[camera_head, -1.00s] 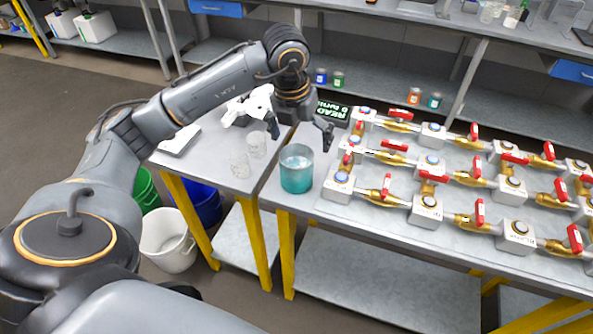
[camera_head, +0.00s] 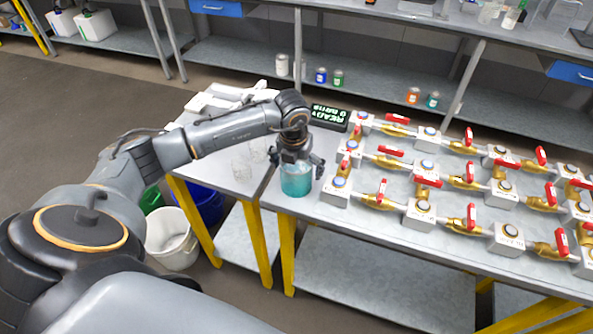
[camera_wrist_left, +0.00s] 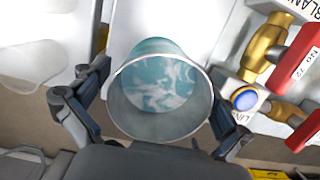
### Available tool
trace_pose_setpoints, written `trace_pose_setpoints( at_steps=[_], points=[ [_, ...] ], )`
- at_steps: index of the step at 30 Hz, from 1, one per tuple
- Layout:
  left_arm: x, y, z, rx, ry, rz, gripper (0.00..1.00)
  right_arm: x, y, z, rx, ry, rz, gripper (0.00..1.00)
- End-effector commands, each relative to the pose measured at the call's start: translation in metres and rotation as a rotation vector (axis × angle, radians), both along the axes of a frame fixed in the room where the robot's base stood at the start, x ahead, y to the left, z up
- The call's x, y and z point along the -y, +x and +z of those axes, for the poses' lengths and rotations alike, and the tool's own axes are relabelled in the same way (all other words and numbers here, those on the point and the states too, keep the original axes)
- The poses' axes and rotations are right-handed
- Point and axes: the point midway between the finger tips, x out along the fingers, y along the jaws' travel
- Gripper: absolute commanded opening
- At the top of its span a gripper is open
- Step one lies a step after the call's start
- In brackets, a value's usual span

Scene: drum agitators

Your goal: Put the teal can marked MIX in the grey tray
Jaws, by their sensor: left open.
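A clear open-topped container with teal contents (camera_head: 296,184) stands upright near the left front corner of the valve bench. It also shows from above in the left wrist view (camera_wrist_left: 160,85). My left gripper (camera_head: 297,168) is open over it, with one finger on each side; I cannot tell whether they touch it. A small teal can (camera_head: 433,100) stands on the back shelf, away from the gripper. I can read no MIX mark on either. I cannot make out a grey tray for certain. My right gripper is not in view.
Rows of brass valves with red handles (camera_head: 470,178) fill the bench to the right. A READY sign (camera_head: 329,115) stands behind the container. Clear beakers (camera_head: 242,168) are on the left table. A white bucket (camera_head: 171,238) is on the floor.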

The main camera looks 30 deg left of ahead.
Motion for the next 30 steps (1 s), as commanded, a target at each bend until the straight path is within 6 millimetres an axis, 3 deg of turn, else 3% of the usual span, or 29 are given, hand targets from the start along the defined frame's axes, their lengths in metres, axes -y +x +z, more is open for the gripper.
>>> trace_pose_setpoints(
  at_steps=[4,11,21,22,23,30],
  points=[
    [-0.0003,0.0011,-0.0131,-0.002,0.000,0.000,1.00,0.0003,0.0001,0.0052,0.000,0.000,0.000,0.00],
    [-0.0003,0.0015,-0.0151,0.000,0.000,-0.001,1.00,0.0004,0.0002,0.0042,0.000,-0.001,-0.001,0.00],
    [-0.0004,0.0015,-0.0148,0.000,0.000,0.000,0.32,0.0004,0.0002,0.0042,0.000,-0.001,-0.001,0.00],
    [-0.0004,0.0021,-0.0140,0.002,0.000,0.000,0.32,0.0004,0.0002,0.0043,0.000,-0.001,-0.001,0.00],
    [-0.0004,0.0020,-0.0141,0.002,0.000,0.000,0.25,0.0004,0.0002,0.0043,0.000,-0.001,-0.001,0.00],
    [-0.0005,0.0019,-0.0138,0.002,0.000,0.000,0.24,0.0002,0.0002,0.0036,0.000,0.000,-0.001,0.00]
  ],
)
